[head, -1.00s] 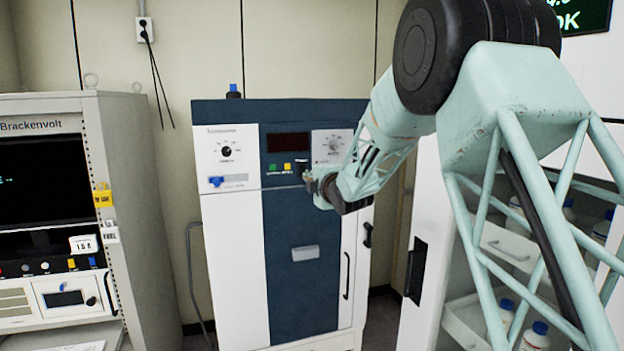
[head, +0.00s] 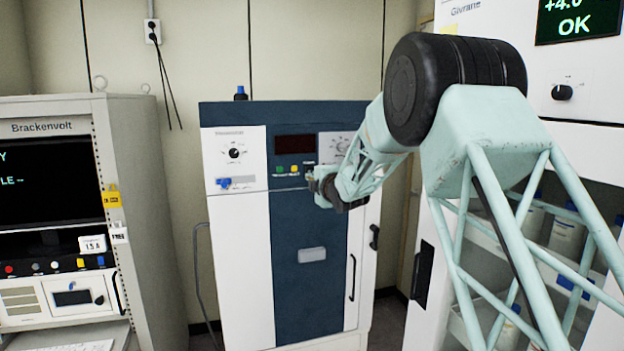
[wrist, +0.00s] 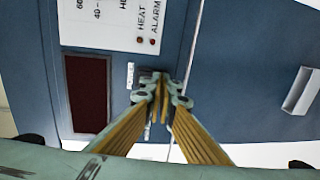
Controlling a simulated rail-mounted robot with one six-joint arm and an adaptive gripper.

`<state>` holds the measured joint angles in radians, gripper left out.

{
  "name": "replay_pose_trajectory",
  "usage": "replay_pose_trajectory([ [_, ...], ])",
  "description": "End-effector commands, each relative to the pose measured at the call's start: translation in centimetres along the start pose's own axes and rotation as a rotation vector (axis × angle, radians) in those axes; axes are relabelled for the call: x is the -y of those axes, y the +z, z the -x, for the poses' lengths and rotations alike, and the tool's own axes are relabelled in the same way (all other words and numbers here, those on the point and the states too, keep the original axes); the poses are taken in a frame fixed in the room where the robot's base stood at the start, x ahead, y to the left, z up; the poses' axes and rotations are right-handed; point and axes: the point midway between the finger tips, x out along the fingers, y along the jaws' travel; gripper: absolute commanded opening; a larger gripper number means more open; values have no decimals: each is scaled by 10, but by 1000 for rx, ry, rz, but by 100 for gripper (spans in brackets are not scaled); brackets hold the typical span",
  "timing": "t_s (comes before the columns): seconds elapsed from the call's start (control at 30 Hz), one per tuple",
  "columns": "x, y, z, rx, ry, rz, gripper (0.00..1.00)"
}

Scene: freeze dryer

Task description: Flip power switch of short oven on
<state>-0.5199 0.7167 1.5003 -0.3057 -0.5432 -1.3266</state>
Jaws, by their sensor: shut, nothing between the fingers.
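The short oven (head: 310,256) is the blue and white cabinet in the middle of the head view. Its control panel has a dark display (head: 294,143), green and yellow buttons and dials. In the wrist view the dark display (wrist: 87,93) and a small white label reading POWER (wrist: 131,76) show close to the fingertips. My gripper (head: 318,182) is at the panel's right part, below the display. In the wrist view my gripper (wrist: 161,88) is shut and empty, its tips beside the label. The power switch itself is hidden behind the fingers, and I cannot tell whether they touch it.
A Brackenvolt rack (head: 150,210) stands at the left. A white Givrane cabinet (head: 590,95) with bottles on shelves stands at the right, close to my arm. A grey door handle (head: 312,254) and a black handle (head: 351,277) are below my gripper.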

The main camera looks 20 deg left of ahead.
Motion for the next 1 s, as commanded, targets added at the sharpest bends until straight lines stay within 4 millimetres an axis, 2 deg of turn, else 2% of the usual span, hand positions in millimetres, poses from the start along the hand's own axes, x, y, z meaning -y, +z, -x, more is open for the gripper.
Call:
replay_pose_trajectory([
  [1.0,4,0,-8,-1,74,0,0],
])
